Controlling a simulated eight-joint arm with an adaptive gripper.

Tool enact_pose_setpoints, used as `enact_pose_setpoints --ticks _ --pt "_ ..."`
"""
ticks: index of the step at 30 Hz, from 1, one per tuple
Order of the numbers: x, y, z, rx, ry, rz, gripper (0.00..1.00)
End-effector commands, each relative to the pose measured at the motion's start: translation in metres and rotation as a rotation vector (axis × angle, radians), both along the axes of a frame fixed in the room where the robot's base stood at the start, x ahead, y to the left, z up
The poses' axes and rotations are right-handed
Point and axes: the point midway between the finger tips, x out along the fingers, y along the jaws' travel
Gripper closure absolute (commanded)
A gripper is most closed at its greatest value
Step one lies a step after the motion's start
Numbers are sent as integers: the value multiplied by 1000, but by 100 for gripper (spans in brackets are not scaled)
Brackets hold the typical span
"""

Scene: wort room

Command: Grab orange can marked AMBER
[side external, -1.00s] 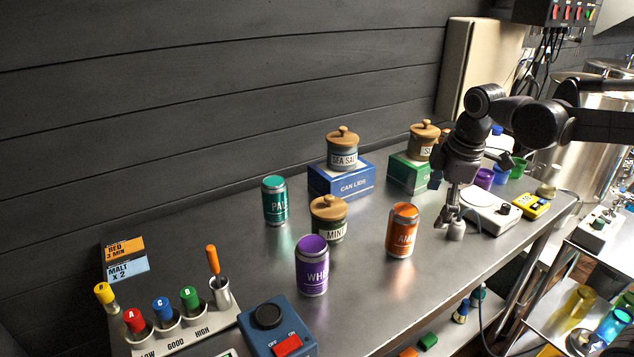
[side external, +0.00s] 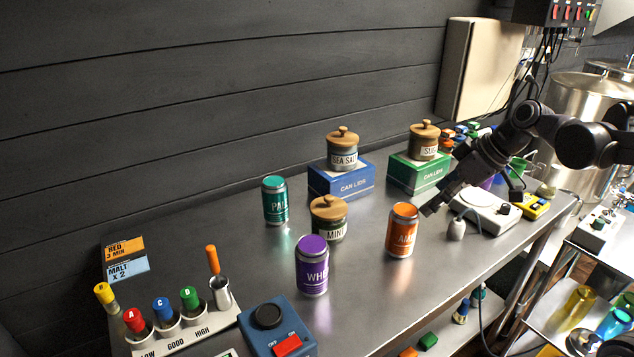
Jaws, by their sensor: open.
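The orange can (side external: 401,231) stands upright on the steel bench (side external: 350,285), with part of its label, "AM", facing the camera. My gripper (side external: 436,205) is open and tilted down to the left. Its fingertips are just right of the can's upper part, close to it. I cannot tell whether they touch it. Nothing is between the fingers that I can see.
A purple can (side external: 312,266), a teal can (side external: 275,201) and a MINT jar (side external: 328,219) stand left of the orange can. Blue (side external: 341,181) and green (side external: 417,173) boxes carry lidded jars behind. A white scale (side external: 487,208) lies to the right. The bench's front edge is near the can.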

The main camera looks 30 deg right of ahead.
Motion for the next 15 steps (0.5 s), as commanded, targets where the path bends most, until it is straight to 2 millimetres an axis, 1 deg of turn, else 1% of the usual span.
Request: enact_pose_setpoints --ticks 9,15 --pt "20 9 -33 1 0 3 12" --pt "26 11 -43 -1 1 2 12"
